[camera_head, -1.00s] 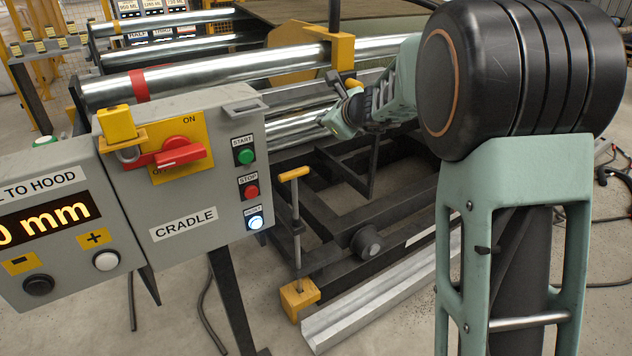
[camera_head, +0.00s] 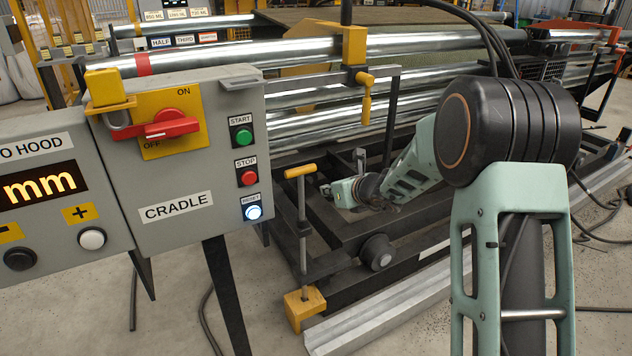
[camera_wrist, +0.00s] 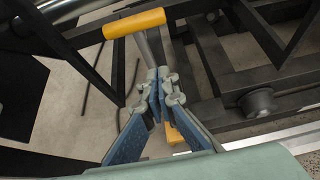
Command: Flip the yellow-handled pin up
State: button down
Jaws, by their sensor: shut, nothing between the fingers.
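The yellow-handled pin (camera_head: 301,222) stands upright, with a yellow crossbar handle on a thin grey shaft above a yellow block (camera_head: 305,307) at the frame's foot. In the wrist view its yellow handle (camera_wrist: 135,22) lies beyond my fingertips, and the shaft runs down behind them. My gripper (camera_head: 335,191) is just right of the handle in the head view, slightly lower. In the wrist view my gripper (camera_wrist: 159,82) is shut and empty, its fingertips together. The fingers hide part of the shaft; I cannot tell whether they touch it.
A grey control box labelled CRADLE (camera_head: 190,170) stands close on the left, with a red switch (camera_head: 160,127). Steel rollers (camera_head: 420,44) and a hanging yellow handle (camera_head: 366,97) are behind my gripper. Black frame bars and a round black knob (camera_head: 378,252) lie below it.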

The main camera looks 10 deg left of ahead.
jog(key=b+x, duration=0.1)
jog(key=x, duration=0.9)
jog(key=shift+w+a+r+p, duration=0.1)
jog(key=shift+r+p, duration=0.25)
jog(key=shift+r, duration=0.65)
jog(key=shift+w+a+r+p, duration=0.15)
jog(key=shift+r+p, duration=0.2)
jog(key=shift+r, duration=0.65)
notch_tip(320, 180, up, 7)
jog(key=p, duration=0.5)
jog(key=shift+w, duration=0.15)
